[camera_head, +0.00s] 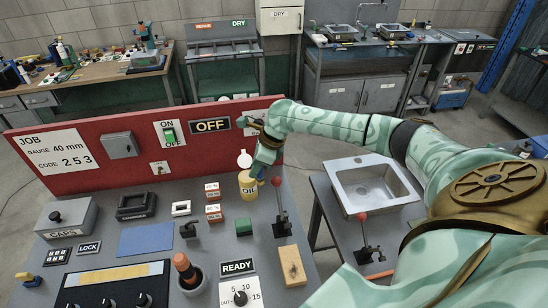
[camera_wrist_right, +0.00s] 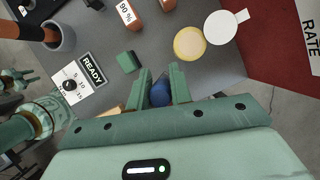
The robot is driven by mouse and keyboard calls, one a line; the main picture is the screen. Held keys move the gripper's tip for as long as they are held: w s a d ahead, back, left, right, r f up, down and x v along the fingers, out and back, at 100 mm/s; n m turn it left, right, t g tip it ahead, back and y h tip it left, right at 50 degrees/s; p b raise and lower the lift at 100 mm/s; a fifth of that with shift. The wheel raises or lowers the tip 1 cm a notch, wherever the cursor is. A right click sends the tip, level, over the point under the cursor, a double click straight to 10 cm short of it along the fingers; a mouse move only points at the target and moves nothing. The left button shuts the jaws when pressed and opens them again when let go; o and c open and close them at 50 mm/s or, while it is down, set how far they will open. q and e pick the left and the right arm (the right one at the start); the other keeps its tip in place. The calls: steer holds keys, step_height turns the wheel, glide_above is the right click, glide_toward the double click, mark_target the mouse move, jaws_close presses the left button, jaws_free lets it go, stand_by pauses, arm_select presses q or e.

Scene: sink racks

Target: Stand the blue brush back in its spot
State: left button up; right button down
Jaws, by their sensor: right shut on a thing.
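My right gripper (camera_head: 261,172) is over the back right of the grey workbench, beside the yellow OIL can (camera_head: 248,186). In the right wrist view its two green fingers (camera_wrist_right: 161,88) are shut on a dark blue rounded thing (camera_wrist_right: 160,93), which I take to be the blue brush. Only its near end shows; the rest is hidden along the line of view. A grey cup (camera_head: 190,278) at the front of the bench holds a tool with an orange-brown handle (camera_head: 184,267). I cannot tell which spot is the brush's.
A red-knobbed lever (camera_head: 281,222) stands close to the gripper. A green block (camera_head: 243,226), a wooden block (camera_head: 291,265) and small labelled boxes (camera_head: 213,202) lie around it. A red panel (camera_head: 88,146) closes the back. A blue mat (camera_head: 146,239) lies bare.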

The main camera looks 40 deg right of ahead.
steer(key=w+d+f+b, duration=0.2)
steer(key=d+f+b, duration=0.1)
steer(key=f, duration=0.1)
steer(key=w+d+f+b, duration=0.2)
steer(key=d+f+b, duration=0.2)
steer(key=w+d+f+b, duration=0.2)
steer(key=d+f+b, duration=0.2)
steer(key=shift+f, duration=0.4)
steer(key=shift+r, duration=0.1)
steer(key=c, duration=1.3)
jaws_free()
steer(key=shift+o, duration=0.2)
